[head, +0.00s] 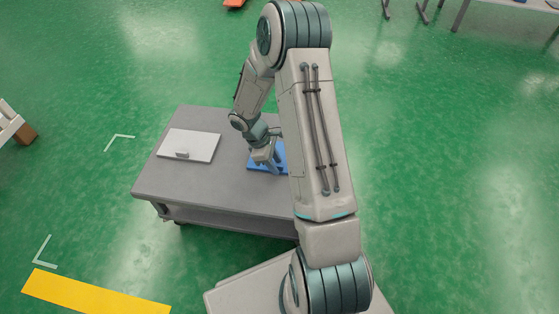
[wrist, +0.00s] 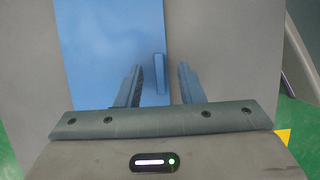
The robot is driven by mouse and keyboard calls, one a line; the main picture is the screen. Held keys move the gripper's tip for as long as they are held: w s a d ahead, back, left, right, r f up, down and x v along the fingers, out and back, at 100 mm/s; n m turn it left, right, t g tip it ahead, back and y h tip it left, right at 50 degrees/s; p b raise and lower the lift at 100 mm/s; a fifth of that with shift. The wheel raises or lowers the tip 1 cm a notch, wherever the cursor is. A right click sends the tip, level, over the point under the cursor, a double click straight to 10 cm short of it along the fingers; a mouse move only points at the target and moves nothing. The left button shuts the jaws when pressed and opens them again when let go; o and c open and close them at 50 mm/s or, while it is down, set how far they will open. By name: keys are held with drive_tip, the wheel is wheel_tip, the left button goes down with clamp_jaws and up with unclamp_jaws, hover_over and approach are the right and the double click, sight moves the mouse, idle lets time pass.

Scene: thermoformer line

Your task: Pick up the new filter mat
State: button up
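A flat blue mat (head: 281,155), which I take to be the filter mat, lies on the grey cart; my arm hides its right part in the head view. In the wrist view the blue mat (wrist: 105,45) reaches from the top edge down under my gripper. A narrow upright blue tab (wrist: 160,75) stands near its right edge. My gripper (wrist: 160,66) is open, with one finger on each side of the tab and a gap visible on both sides. In the head view my gripper (head: 270,166) is low over the mat.
The grey cart (head: 165,185) has a lower shelf. A white panel (head: 200,143) with a small grey handle (head: 182,155) lies on its left half, apart from the blue mat. The green floor around is mostly clear, with a yellow strip (head: 95,292) at the lower left.

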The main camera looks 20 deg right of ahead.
clamp_jaws()
